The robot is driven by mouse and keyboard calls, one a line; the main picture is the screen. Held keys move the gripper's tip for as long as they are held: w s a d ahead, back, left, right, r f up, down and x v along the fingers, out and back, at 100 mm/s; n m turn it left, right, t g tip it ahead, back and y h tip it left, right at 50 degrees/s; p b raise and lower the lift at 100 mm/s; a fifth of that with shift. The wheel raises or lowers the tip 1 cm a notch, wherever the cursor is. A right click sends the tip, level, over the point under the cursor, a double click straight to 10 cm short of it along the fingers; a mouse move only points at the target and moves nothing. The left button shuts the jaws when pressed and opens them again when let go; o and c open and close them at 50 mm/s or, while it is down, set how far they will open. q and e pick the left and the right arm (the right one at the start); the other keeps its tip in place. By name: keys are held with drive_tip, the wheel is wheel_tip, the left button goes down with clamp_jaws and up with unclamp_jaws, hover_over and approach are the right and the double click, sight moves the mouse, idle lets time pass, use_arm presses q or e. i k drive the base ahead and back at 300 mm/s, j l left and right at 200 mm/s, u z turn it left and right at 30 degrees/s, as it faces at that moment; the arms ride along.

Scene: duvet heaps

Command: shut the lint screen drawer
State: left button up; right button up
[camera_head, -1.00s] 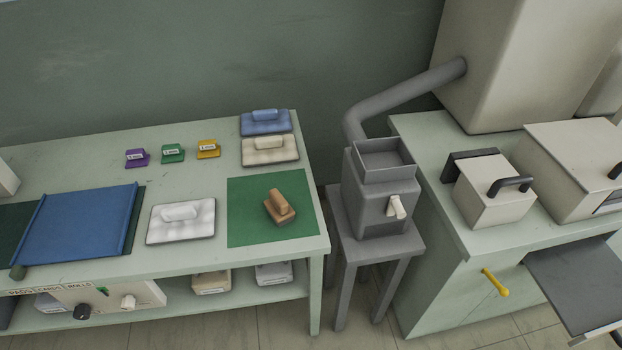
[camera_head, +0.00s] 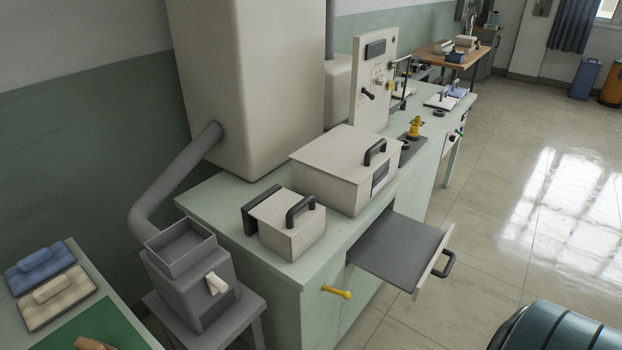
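A flat drawer with a dark grey top surface (camera_head: 397,246) stands pulled out from the front of the pale green cabinet (camera_head: 225,205). It has a pale front panel and a black bar handle (camera_head: 446,264) at its outer end. No label on it is legible, but it is the only drawer seen standing open here. Neither of my grippers is in view.
A beige box with a black handle (camera_head: 345,165) and a smaller one (camera_head: 292,228) sit on the cabinet top. A yellow handle (camera_head: 336,291) sticks out of the cabinet front. A teal ribbed shape (camera_head: 560,330) fills the lower right corner. Tiled floor (camera_head: 500,220) lies open on the right.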

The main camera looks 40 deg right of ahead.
sight(402, 251)
drive_tip(key=k+l+z, duration=0.15)
drive_tip(key=z, duration=1.8)
drive_tip(key=i+l+u, duration=0.1)
drive_tip(key=l+u, duration=0.15)
